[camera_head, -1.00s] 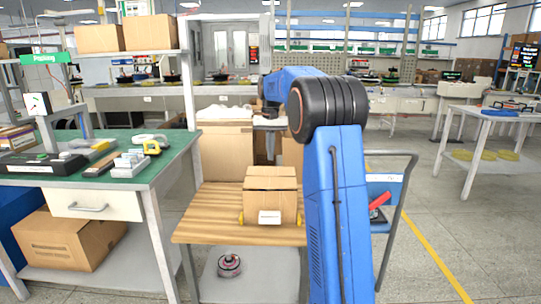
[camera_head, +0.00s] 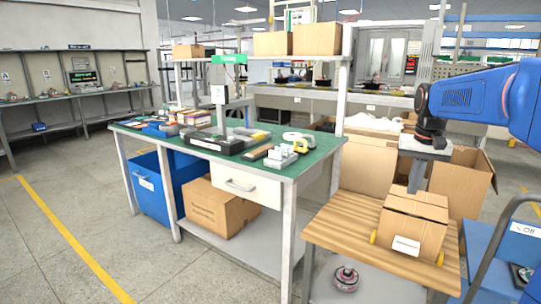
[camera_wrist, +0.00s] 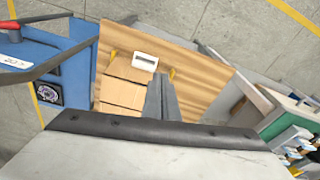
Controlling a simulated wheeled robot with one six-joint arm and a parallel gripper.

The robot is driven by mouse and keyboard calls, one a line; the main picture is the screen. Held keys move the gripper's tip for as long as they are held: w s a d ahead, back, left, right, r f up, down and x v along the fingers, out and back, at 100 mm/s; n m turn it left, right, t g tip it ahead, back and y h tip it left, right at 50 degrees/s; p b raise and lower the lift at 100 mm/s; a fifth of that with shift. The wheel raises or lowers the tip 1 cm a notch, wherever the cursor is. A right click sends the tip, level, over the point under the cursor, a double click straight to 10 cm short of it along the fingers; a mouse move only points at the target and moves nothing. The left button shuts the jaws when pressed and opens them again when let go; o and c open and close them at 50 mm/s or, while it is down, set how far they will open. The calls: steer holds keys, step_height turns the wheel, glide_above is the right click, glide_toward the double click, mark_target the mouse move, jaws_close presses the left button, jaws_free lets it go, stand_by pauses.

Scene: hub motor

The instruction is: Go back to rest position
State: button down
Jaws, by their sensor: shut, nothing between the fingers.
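My blue arm comes in from the right in the head view. My gripper (camera_head: 416,188) points down, shut and empty, beside the top of a closed cardboard box (camera_head: 412,226) in the picture. The gap between them cannot be judged. In the wrist view my shut fingers (camera_wrist: 162,80) reach over the wooden cart top (camera_wrist: 192,70), next to the box (camera_wrist: 124,85). The box has a white label and yellow pieces at its sides, and sits on the wooden top.
A green-topped workbench (camera_head: 300,171) with tools stands left of the cart. A round motor-like part (camera_head: 346,278) lies on the cart's lower shelf. Open cartons (camera_head: 468,172) stand behind. A blue cart (camera_head: 510,245) is at the right. Floor at the left is clear.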

steer(key=s+a+f+n+t, duration=0.1)
steer(key=s+a+f, duration=0.1)
steer(key=s+a, duration=0.45)
steer(key=s+a+f+n+t, duration=0.1)
steer(key=s+a+f, duration=0.15)
steer(key=s, duration=0.75)
steer(key=s+a+f+n, duration=0.1)
steer(key=s+a+f, duration=0.1)
steer(key=s+f, duration=0.2)
steer(key=s+a+f+n+t, duration=0.1)
steer(key=s+f, duration=0.3)
steer(key=s, duration=0.6)
steer(key=shift+a+f, duration=0.4)
steer(key=shift+a, duration=0.1)
